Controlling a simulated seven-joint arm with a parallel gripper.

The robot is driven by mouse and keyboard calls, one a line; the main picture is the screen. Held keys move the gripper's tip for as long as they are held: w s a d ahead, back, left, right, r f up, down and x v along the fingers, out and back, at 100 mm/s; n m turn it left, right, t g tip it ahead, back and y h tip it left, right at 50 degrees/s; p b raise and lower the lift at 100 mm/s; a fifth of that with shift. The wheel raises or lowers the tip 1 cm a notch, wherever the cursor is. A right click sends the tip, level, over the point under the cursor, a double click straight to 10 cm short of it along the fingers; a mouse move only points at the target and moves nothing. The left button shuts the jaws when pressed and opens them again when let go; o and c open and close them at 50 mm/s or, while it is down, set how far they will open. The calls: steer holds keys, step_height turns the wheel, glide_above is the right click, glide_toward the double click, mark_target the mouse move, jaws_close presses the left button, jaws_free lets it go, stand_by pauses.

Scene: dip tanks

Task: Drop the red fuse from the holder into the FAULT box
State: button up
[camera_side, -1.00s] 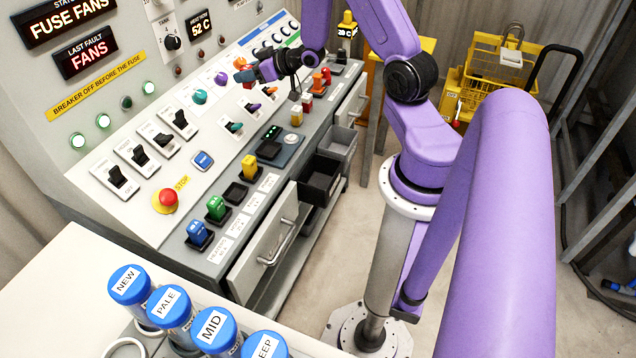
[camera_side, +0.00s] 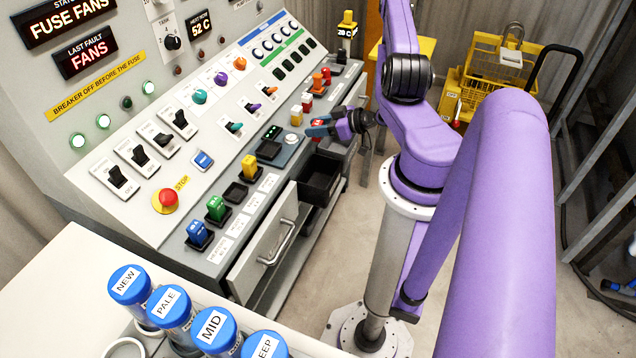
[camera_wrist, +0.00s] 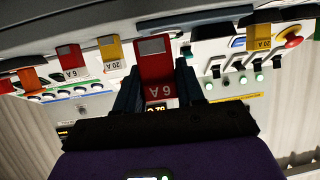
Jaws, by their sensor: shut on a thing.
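My gripper (camera_side: 322,127) is shut on a red fuse (camera_wrist: 153,62), marked 6 A in the wrist view. The fuse sits between the two dark fingers and shows as a small red patch in the side view (camera_side: 320,121). My gripper is at the front edge of the console, above and behind the open black bin (camera_side: 318,180). A second, grey bin behind it is mostly hidden by my gripper. No FAULT label is readable, so I cannot tell which bin is the FAULT box. An empty fuse holder (camera_side: 236,192) lies between the green and yellow fuses.
Blue (camera_side: 197,231), green (camera_side: 216,207) and yellow (camera_side: 250,166) fuses stand in the front row. Other yellow (camera_side: 297,115) and red (camera_side: 307,102) fuses stand near my gripper. An open drawer (camera_side: 265,240) juts out nearer the camera. Capped sample tubes (camera_side: 212,327) stand in front.

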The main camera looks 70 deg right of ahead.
steer(key=shift+m+h, duration=0.5)
steer(key=shift+h, duration=0.1)
steer(key=shift+s+a+f, duration=0.3)
steer(key=shift+s+f, duration=0.05)
steer(key=shift+f, duration=0.55)
steer(key=shift+s+a+f, duration=0.3)
steer(key=shift+s+f, duration=0.05)
steer(key=shift+f, duration=0.6)
steer(key=shift+s+a+f, duration=0.3)
steer(key=shift+s+f, duration=0.05)
steer(key=shift+f, duration=0.55)
steer(key=o, duration=1.1)
steer(key=shift+o, duration=0.2)
steer(key=v, duration=1.7)
steer(key=shift+s+r, duration=0.15)
